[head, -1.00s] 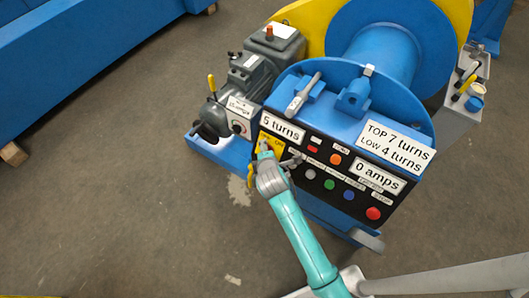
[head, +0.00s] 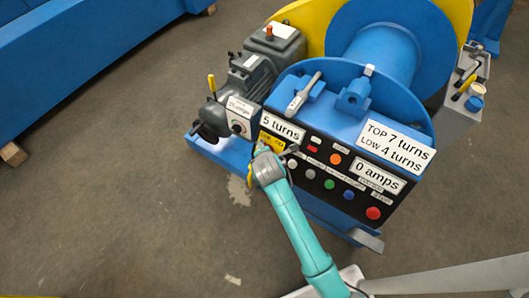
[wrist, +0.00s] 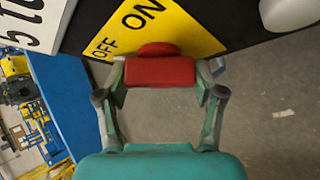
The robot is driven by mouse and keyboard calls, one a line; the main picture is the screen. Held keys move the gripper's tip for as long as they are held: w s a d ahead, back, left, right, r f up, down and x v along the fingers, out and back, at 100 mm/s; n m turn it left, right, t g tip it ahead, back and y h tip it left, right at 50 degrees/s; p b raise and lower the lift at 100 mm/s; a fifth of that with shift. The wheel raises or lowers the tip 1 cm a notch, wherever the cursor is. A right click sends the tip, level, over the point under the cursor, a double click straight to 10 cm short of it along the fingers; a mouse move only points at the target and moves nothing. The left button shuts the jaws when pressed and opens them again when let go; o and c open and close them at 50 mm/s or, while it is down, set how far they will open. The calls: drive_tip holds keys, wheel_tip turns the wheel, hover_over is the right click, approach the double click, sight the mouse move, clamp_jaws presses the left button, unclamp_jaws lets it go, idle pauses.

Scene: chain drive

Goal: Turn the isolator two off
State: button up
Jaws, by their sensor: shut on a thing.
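The isolator is a red rotary handle (wrist: 160,72) on a yellow plate (wrist: 178,30) in the wrist view. The plate is lettered OFF at lower left and ON above it. My gripper (wrist: 160,78) has one finger on each side of the red handle and is shut on it. Which word the handle points to I cannot tell. In the head view my gripper (head: 270,155) is at the left end of the panel front, under the "5 turns" label, and hides the handle. Part of the yellow plate (head: 271,138) shows above it. No number shows on the isolator.
The black control panel (head: 322,189) carries several coloured buttons right of my gripper, with a red button (head: 373,213) at lower right. A grey motor (head: 251,75) and a small boxed dial (head: 238,122) stand to the left. Open floor (head: 120,190) lies at left and in front.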

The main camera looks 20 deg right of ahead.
drive_tip(key=o, duration=1.1)
drive_tip(key=shift+o, duration=0.2)
drive_tip(key=v, duration=1.2)
